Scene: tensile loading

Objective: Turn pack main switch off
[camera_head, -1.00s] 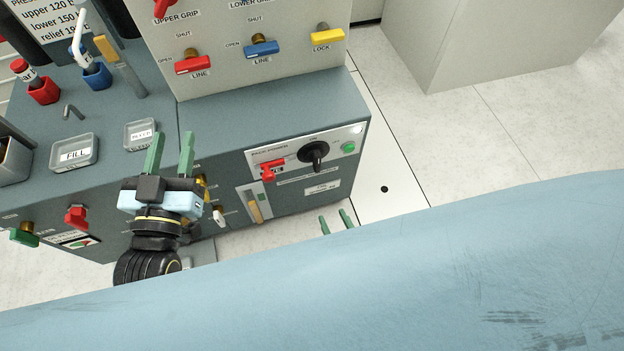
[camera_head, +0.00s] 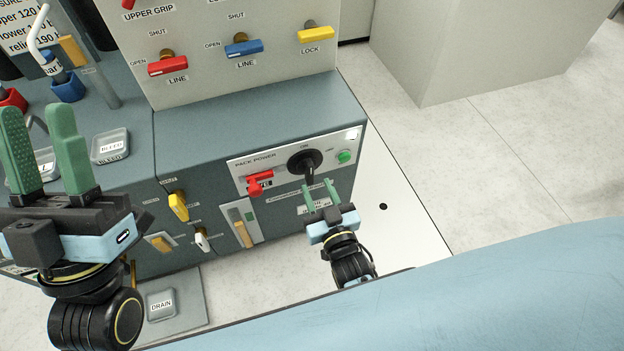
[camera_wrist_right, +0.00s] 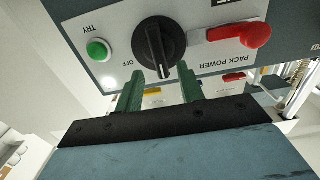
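The pack main switch is a black rotary knob (camera_head: 305,164) on the white PACK POWER panel (camera_head: 240,166) on the front of the grey-blue cabinet. In the right wrist view the knob (camera_wrist_right: 159,46) has its handle pointing down the picture, between the fingertips, with the OFF label at its left. My right gripper (camera_head: 320,193) is open just in front of the knob; its green fingers also show in the right wrist view (camera_wrist_right: 163,88). I cannot tell whether they touch the handle. My left gripper (camera_head: 42,130) is open and empty above the cabinet's left part.
On the same panel are a red lever (camera_head: 259,182) left of the knob and a green TRY button (camera_head: 344,157) right of it. A yellow-handled slide (camera_head: 242,232) and small valves sit further left. Open floor (camera_head: 480,160) lies to the right.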

